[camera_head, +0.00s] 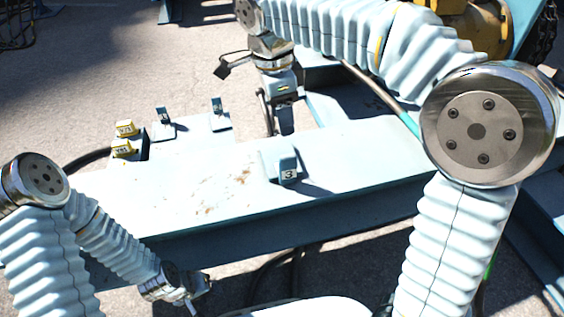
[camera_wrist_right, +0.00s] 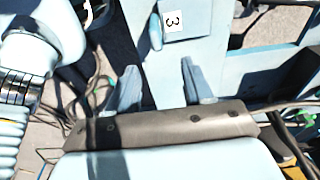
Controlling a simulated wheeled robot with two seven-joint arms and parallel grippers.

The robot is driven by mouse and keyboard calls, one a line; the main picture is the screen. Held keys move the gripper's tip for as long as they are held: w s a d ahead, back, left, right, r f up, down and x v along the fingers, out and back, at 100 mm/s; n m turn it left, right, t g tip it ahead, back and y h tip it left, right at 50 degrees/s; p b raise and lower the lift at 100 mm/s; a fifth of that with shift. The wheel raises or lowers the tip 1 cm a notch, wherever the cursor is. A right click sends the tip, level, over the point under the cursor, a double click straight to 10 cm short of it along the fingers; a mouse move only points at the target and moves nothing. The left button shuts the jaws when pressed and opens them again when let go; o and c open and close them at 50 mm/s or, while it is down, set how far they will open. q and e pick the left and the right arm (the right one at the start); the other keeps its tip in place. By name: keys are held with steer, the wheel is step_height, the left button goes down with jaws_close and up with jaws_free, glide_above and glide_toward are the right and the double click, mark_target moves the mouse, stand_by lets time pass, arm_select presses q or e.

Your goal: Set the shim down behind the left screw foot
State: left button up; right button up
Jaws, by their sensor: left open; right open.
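I cannot tell for certain which piece is the shim or the left screw foot. A pale blue block marked 3 (camera_head: 283,166) stands on the long pale blue beam (camera_head: 345,150); its label also shows in the right wrist view (camera_wrist_right: 173,22). My right gripper (camera_head: 276,116) points down at the beam's far edge, behind the block. In the right wrist view my right gripper (camera_wrist_right: 160,88) has its fingers apart, with no held piece visible. My left gripper (camera_head: 196,296) is low at the near left, in front of the beam, open, with nothing visible in it.
Two yellow-labelled blocks (camera_head: 124,129) and two small upright tabs (camera_head: 216,106) stand at the beam's far left. A dark cable (camera_head: 88,158) runs behind there. Yellow machinery (camera_head: 488,22) is at the back right. The beam's left top is clear, with rust marks.

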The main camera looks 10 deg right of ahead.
steer(key=b, duration=0.1)
glide_above(288, 155)
steer(key=f, duration=0.6)
steer(key=shift+w+a+f, duration=0.15)
steer(key=shift+w+a, duration=0.05)
steer(key=shift+w, duration=0.1)
steer(key=f, duration=0.1)
steer(key=f+b, duration=0.1)
steer(key=f, duration=0.3)
steer(key=shift+s+d+f+b, duration=0.25)
steer(key=shift+s+b, duration=0.05)
steer(key=shift+b, duration=0.1)
jaws_close()
steer(key=shift+r, duration=0.1)
